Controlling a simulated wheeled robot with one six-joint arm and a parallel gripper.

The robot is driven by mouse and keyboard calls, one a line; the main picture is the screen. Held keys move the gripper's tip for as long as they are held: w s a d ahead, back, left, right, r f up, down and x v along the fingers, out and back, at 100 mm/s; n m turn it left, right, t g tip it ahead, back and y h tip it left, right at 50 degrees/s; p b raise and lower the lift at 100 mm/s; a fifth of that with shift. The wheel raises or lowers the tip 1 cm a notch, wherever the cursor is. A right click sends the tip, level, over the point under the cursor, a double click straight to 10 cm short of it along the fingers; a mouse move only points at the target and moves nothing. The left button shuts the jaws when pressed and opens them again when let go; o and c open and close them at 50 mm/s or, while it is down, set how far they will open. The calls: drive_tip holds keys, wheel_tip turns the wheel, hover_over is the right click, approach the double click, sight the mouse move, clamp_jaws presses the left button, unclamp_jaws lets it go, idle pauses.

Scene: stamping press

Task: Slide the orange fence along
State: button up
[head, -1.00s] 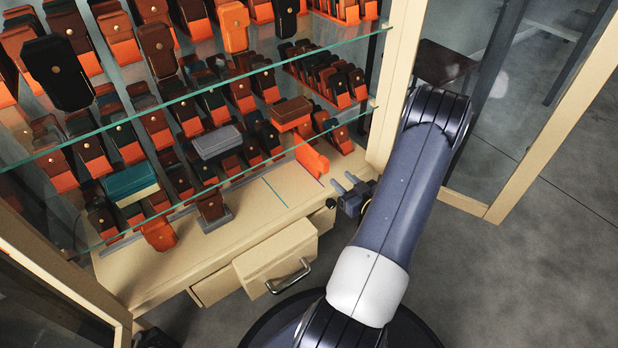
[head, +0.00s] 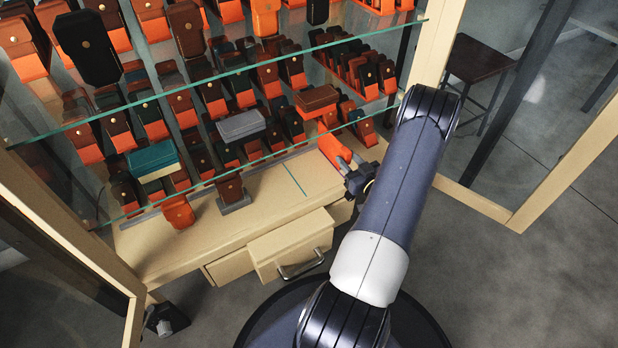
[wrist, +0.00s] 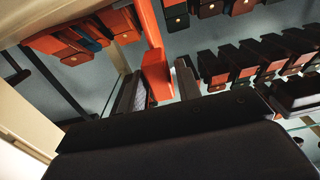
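The orange fence (head: 334,150) stands at the right end of the cream ledge, in front of the displayed cases. A thin teal line (head: 296,180) crosses the ledge to its left, apart from it. My gripper (head: 348,170) is at the fence's near end. In the wrist view the fence (wrist: 156,72) runs between the two dark fingers of my gripper (wrist: 160,88), one on each side. The fingers look spread around it; I see no clear grip. The head view hides part of the fingers behind the wrist.
A cream drawer (head: 290,245) stands pulled out below.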

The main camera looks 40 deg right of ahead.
drive_tip(key=shift+s, duration=0.1)
drive_tip(key=c, duration=0.6)
drive_tip(key=shift+w+a+b, duration=0.25)
drive_tip(key=shift+a+b, duration=0.15)
drive_tip(key=shift+a, duration=1.9)
drive_tip(key=shift+w+a+b, duration=0.3)
drive_tip(key=shift+a+b, duration=0.1)
drive_tip(key=shift+a, duration=1.9)
drive_tip(key=shift+w+a+b, duration=0.25)
drive_tip(key=shift+a+b, duration=0.15)
drive_tip(key=shift+a, duration=1.9)
drive_tip(key=shift+c, duration=0.2)
drive_tip(key=o, duration=1)
drive_tip(key=s+a+p, duration=0.1)
drive_tip(key=s+p, duration=0.1)
drive_tip(key=s, duration=0.8)
drive_tip(key=shift+s, duration=0.4)
drive_tip(key=shift+w, duration=0.1)
